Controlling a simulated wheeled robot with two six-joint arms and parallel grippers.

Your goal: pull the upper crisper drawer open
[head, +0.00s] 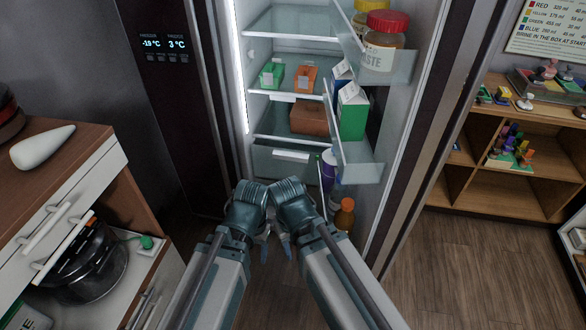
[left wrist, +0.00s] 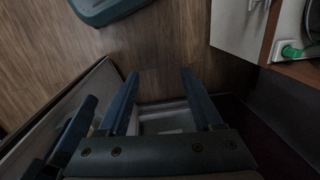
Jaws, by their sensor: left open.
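The fridge stands open. A clear drawer front with a pale handle strip, the upper crisper drawer (head: 290,156), sits below the shelf with the brown box and looks shut. My left gripper (head: 266,238) is in front of and below it in the head view, with its fingers pointing down. In the left wrist view my left gripper (left wrist: 165,95) is open, with nothing between its fingers. A pale surface shows behind the fingers; I cannot tell which part it is. My right gripper (head: 287,248) is close beside the left; its opening is unclear. My wrists hide the area below the drawer.
The open fridge door with jars and a green carton (head: 352,115) stands to the right, close to my right arm. An orange-brown bottle (head: 345,214) sits low in the door. A wooden counter (head: 70,165) with a pot below is at the left. Floor is clear at right.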

